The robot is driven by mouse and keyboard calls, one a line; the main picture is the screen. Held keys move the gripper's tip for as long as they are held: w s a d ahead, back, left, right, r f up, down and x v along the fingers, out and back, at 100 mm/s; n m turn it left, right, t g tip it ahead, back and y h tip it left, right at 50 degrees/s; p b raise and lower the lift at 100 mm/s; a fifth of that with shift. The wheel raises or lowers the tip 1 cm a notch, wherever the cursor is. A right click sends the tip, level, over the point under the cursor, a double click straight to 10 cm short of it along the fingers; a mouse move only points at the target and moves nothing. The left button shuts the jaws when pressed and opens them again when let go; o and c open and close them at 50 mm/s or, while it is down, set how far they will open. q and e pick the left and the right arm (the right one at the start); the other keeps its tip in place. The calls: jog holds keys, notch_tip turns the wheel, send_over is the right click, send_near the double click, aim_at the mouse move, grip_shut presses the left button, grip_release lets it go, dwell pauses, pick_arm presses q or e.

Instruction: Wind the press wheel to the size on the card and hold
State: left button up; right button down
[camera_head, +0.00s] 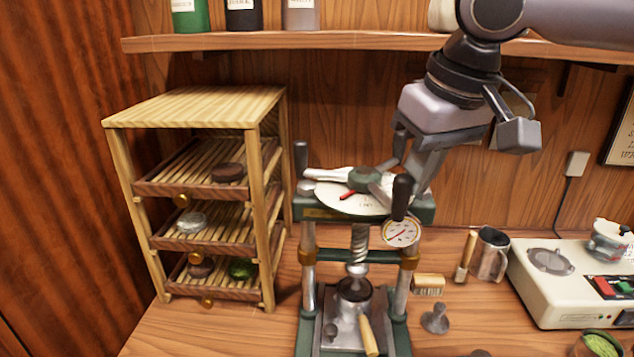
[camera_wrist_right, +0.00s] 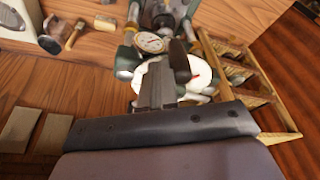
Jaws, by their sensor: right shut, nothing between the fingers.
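The press (camera_head: 310,264) stands on the bench, with a screw (camera_head: 359,245) under its green crosshead. Its wheel (camera_head: 365,180) lies on top over a white dial with a red pointer, and has grey spokes and upright black knobs. A round gauge (camera_head: 401,232) hangs at the front right. My right gripper (camera_head: 402,178) is shut and empty beside the wheel's right black knob (camera_head: 402,192); contact cannot be told. The wrist view shows my right gripper (camera_wrist_right: 158,75) left of a black knob (camera_wrist_right: 180,62), over the white dial (camera_wrist_right: 202,78). My left gripper is out of view.
A bamboo rack (camera_head: 195,105) with tea cakes stands left of the press. A shelf (camera_head: 330,41) with bottles runs above. Right of the press are a brush (camera_head: 429,284), a small tamper (camera_head: 435,319), a metal mug (camera_head: 489,254) and a cream appliance (camera_head: 560,285).

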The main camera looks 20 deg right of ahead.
jog(key=shift+a, duration=0.1)
jog(key=shift+w+a, duration=0.15)
jog(key=shift+a, duration=1.5)
jog(key=shift+a, duration=0.1)
jog(key=shift+w+a+f, duration=0.1)
jog(key=shift+w+a, duration=0.25)
jog(key=shift+a, duration=0.4)
jog(key=shift+w+a, duration=0.3)
jog(key=shift+a, duration=0.45)
jog(key=shift+a, duration=0.1)
